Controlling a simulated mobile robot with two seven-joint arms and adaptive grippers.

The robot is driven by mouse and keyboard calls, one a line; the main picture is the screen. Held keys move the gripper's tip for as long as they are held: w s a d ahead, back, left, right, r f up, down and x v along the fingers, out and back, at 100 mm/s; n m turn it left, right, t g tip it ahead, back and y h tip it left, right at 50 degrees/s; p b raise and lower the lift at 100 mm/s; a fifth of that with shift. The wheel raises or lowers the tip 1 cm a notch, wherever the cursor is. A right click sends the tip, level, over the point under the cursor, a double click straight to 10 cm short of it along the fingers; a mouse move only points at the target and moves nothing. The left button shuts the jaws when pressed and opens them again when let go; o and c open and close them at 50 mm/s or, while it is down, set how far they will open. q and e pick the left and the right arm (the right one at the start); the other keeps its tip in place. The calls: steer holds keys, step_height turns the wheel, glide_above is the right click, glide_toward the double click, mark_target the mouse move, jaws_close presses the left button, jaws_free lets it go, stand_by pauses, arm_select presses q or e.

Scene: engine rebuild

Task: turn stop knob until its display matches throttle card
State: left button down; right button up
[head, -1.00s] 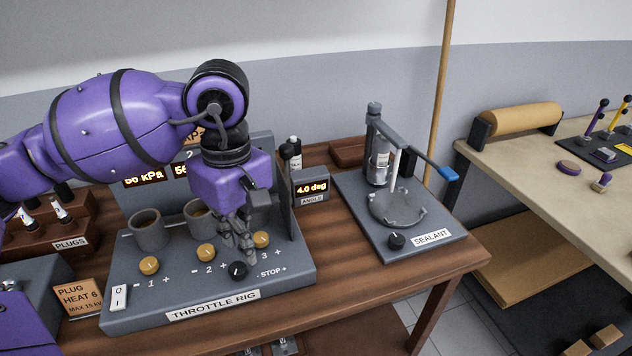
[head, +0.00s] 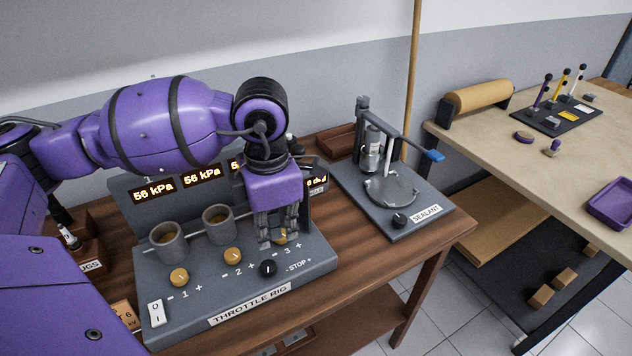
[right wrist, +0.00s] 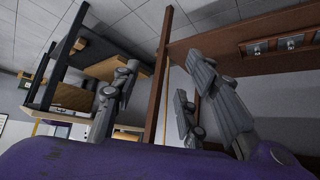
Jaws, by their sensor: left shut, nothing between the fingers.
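The black stop knob (head: 268,268) sits at the front right of the grey throttle rig (head: 175,328), beside its "- STOP +" label. My left gripper (head: 277,243) is shut and empty, pointing down just behind the stop knob and in front of the third brass knob (head: 281,236), partly covering it. I cannot tell whether the fingertips touch anything. The angle display (head: 318,182) is mostly hidden behind my left wrist, so its value is unreadable. No throttle card can be made out. My right gripper (right wrist: 158,95) shows in the right wrist view, fingers spread and empty, below table height.
Two pressure displays (head: 153,190) read 56 kPa; a third is partly covered. Two grey cups (head: 168,243) and two more brass knobs (head: 179,277) are left of my gripper. The sealant stand (head: 395,215) is at right. A beige bench (head: 500,165) stands beyond a floor gap.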

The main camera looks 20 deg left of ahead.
mark_target(269, 269)
arm_select(q)
steer(key=shift+n, duration=0.5)
steer(key=f+b, duration=0.1)
steer(key=f, duration=0.3)
steer(key=f+b, duration=0.1)
steer(key=f, duration=0.1)
steer(key=shift+d+f+b, duration=0.2)
steer(key=shift+d+b, duration=0.1)
steer(key=shift+b, duration=0.05)
steer(key=shift+f, duration=0.25)
steer(key=shift+s, duration=0.1)
arm_select(e)
steer(key=shift+d+f, duration=0.75)
steer(key=shift+f, duration=0.3)
arm_select(q)
steer(key=shift+f, duration=0.1)
